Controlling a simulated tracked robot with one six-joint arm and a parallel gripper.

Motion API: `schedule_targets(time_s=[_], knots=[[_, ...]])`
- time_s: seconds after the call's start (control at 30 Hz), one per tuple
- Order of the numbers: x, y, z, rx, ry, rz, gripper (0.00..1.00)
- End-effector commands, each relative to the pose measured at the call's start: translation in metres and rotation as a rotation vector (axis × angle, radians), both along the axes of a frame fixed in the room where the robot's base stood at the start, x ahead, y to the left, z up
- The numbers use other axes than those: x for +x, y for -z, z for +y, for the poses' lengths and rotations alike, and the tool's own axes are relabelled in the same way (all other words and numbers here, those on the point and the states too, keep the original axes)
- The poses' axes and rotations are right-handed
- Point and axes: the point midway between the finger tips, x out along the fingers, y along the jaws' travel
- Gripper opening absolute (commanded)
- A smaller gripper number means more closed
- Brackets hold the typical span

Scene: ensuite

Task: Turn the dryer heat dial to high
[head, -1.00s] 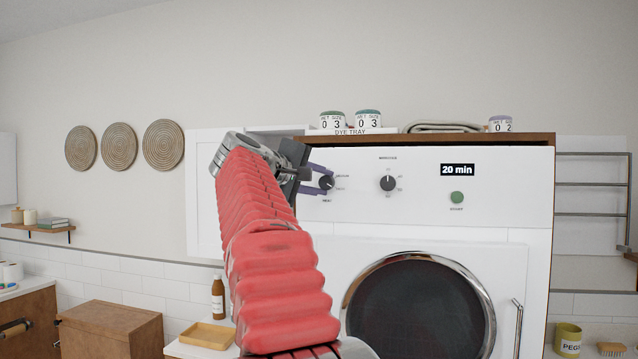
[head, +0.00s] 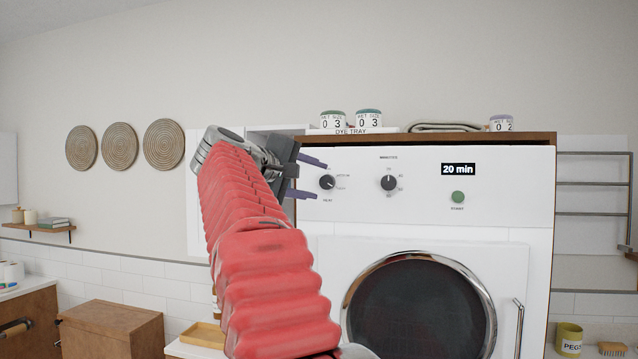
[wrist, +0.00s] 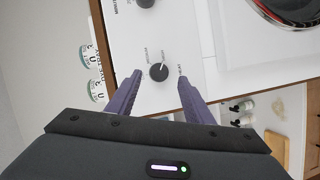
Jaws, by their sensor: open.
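The heat dial (head: 327,182) is a small dark round knob at the left of the white dryer's (head: 420,215) control panel. It also shows in the wrist view (wrist: 158,73), between my fingers. Its pale pointer line slants to the lower right in the head view, towards the label below "medium"; that label is too small to read surely. My gripper (head: 319,180) is open and empty, with its purple fingers apart. The fingers are to either side of the dial in the wrist view (wrist: 160,80), drawn back from it and not touching it.
A second dial (head: 388,183), a "20 min" display (head: 457,170) and a green button (head: 457,197) sit further right on the panel. The space left of the dryer is open.

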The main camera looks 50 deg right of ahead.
Motion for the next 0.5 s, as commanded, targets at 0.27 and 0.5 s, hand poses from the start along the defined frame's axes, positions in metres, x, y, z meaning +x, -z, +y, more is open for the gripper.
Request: schedule_targets(time_s=[0.27,0.5], knots=[[-0.003,-0.008,0.049,0.0,-0.003,0.0,0.47],[-0.005,-0.013,0.083,0.001,-0.001,0.001,0.47]])
